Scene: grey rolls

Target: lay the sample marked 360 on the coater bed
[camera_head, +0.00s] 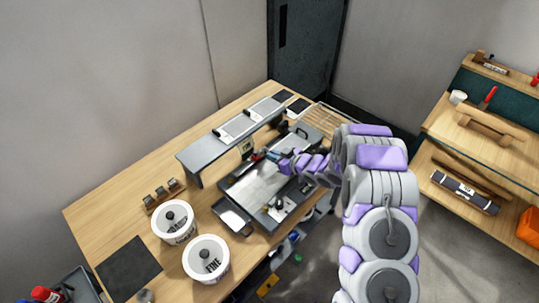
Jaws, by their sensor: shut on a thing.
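My gripper (272,156) reaches in from the right over the coater. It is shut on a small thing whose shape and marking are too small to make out. Just left of the fingertips is a small dark upright card (246,147) with a light marking that I cannot read for certain. I cannot tell whether the card is in the jaws or behind them. The coater bed (252,187) is a flat grey metallic plate in a dark frame on the wooden bench. Its visible middle looks bare. My arm and gripper hide part of its right side.
A grey raised shelf (201,157) with flat pale panels stands behind the bed. A metal tray (232,215), two white tubs (174,222) (206,259), a small rack (163,193) and a black mat (129,268) lie left and front. Wooden shelves (470,140) stand at right.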

